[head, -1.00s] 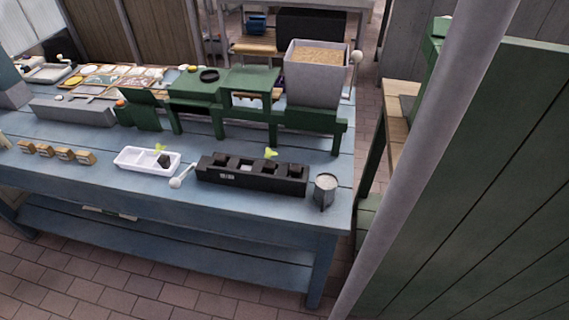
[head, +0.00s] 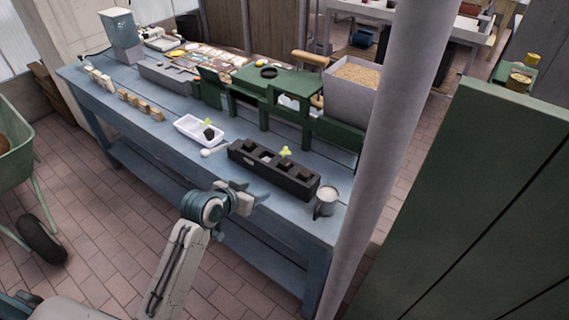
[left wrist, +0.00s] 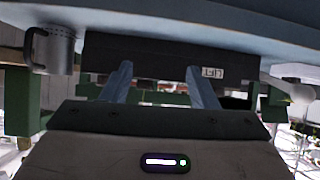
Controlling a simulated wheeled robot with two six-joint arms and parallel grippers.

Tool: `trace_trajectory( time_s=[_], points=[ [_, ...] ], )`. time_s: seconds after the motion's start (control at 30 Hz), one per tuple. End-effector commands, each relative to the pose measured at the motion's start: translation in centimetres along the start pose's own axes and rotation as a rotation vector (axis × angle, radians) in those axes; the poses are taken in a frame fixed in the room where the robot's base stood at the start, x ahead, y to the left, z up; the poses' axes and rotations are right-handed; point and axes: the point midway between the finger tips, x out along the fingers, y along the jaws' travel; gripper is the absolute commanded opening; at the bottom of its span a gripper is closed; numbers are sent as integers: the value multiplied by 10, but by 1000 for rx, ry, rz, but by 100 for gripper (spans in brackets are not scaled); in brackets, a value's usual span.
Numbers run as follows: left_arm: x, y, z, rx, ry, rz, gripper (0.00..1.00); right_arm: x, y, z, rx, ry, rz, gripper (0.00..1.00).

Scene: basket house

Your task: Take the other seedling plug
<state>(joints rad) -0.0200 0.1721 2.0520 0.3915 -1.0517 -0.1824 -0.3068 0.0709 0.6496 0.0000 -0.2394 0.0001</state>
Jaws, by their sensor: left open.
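A seedling plug (head: 209,133), a dark block with a small green sprout, is in the white tray (head: 186,126) on the blue bench. Another green sprout (head: 285,151) shows at the black slotted block (head: 262,176), which has several dark openings along its top. My left gripper (head: 252,192) is open and empty, in front of the black block at the bench's front edge. In the left wrist view the open fingers (left wrist: 159,85) point toward the black block's labelled face (left wrist: 235,72). My right gripper is out of view.
A grey metal cup (head: 325,203) stands right of the black block. A white scoop (head: 213,151) lies between tray and block. A green stand (head: 270,88) and a grain-filled bin (head: 350,91) are behind. A grey post (head: 385,140) rises at right.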

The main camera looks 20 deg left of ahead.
Motion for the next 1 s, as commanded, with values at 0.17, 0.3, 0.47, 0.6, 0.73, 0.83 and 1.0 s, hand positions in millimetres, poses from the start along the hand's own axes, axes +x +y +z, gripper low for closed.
trace_trajectory(
  time_s=[0.17,0.3,0.47,0.6,0.73,0.83,1.0],
  points=[
    [-24,11,-64,52,116,42,54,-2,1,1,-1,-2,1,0],
    [-10,14,-75,56,131,50,54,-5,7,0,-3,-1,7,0],
    [15,15,-77,56,130,49,54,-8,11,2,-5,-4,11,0],
    [26,16,-77,58,129,49,54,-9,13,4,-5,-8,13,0],
    [37,17,-78,56,128,50,54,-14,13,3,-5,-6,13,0],
    [51,18,-78,55,127,50,54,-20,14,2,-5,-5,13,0],
    [73,19,-78,57,129,48,54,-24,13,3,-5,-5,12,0]
  ],
)
